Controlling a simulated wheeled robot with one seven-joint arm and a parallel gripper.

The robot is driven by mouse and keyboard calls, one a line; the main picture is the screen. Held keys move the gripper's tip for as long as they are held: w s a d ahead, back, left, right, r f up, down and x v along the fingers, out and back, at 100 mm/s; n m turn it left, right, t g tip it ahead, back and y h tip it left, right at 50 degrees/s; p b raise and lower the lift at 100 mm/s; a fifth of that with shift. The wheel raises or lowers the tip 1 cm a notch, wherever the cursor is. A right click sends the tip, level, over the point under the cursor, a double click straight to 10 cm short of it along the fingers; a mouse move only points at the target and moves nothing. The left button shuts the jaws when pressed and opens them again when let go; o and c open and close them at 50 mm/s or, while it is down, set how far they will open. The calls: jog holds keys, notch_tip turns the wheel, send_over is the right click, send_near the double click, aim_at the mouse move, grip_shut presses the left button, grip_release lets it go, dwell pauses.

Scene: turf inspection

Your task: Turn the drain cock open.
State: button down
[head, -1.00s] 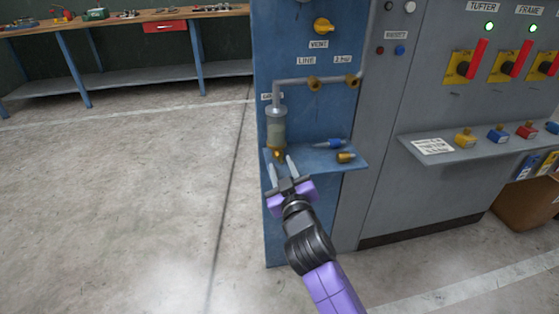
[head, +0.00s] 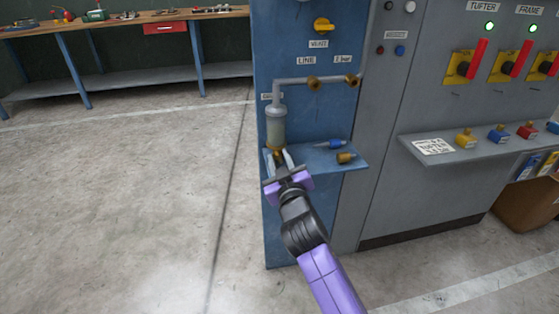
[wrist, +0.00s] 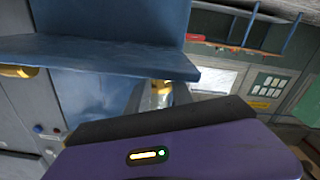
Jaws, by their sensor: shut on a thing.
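The filter bowl (head: 276,128) is a grey-green cylinder hanging under a grey pipe on the blue panel. The brass drain cock (head: 276,150) is at its lower end, mostly hidden by my gripper. My gripper (head: 278,158) reaches up from below right, its two pale fingers on either side of the cock and shut on it. In the wrist view, a small gold part shows beyond my purple gripper body, under a blue shelf edge. The cock's handle angle cannot be made out.
A blue shelf (head: 318,164) beside the bowl holds a blue-tipped fitting (head: 330,144) and a brass fitting (head: 346,158). A yellow vent knob (head: 323,25) is above. A grey cabinet with red levers stands right. A workbench (head: 130,20) is at back left. The left floor is clear.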

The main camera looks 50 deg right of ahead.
jog(key=shift+f+m+b, duration=0.25)
jog(key=shift+m+b, duration=0.7)
jog(key=shift+m, duration=0.05)
jog(key=shift+r+m+b, duration=0.25)
jog(key=shift+m+b, duration=0.15)
jog(key=shift+m, duration=0.6)
jog(key=shift+s, duration=0.1)
jog(key=c, duration=1.5)
grip_release()
jog(key=p+v, duration=0.1)
jog(key=v, duration=0.6)
jog(key=shift+s+a, duration=0.2)
jog(key=shift+s, duration=0.1)
